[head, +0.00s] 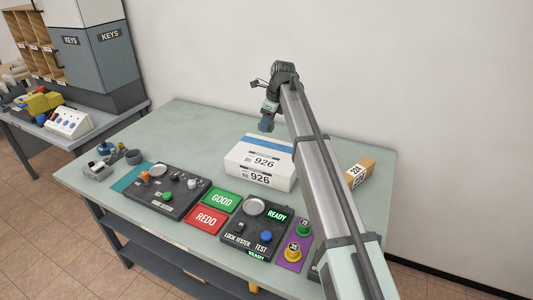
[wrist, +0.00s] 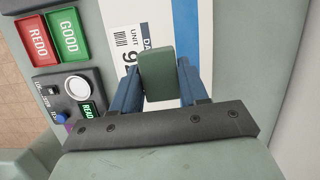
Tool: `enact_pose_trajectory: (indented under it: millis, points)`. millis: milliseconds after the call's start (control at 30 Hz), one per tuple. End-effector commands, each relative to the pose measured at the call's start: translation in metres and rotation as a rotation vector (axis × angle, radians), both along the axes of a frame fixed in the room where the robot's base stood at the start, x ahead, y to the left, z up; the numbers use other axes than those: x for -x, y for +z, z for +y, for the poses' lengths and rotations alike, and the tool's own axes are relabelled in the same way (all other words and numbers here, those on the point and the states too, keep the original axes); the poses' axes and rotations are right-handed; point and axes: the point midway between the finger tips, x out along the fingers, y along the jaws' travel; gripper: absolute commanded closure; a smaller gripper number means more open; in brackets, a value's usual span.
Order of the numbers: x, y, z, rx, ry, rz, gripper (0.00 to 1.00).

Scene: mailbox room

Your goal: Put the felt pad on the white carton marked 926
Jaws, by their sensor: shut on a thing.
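The white carton (head: 255,170) marked 926 stands on the green table, with a blue stripe across its top. In the wrist view its white top (wrist: 182,20) lies below the fingers, partly covered by them. My gripper (head: 266,125) is above the back part of the carton. In the wrist view my gripper (wrist: 157,85) is shut on a dark green block-like piece, the felt pad (wrist: 156,72), held between its two blue fingers. The pad hides part of the carton's label. In the head view I cannot make out the pad clearly.
A small orange box marked 224 (head: 358,171) lies right of the carton, past my arm. In front are the green GOOD tray (head: 221,200), the red REDO tray (head: 206,219) and the lock tester (head: 255,229). The table's back left (head: 190,125) is clear.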

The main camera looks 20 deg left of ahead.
Motion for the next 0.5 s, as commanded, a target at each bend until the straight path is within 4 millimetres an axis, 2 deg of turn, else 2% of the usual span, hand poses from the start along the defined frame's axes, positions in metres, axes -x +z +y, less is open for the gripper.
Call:
enact_pose_trajectory:
  millis: [267,500]
  points:
    - [0.001,-0.011,-0.002,0.001,-0.067,0.017,0.85]
    - [0.001,-0.049,-0.002,0.001,-0.066,0.017,0.85]
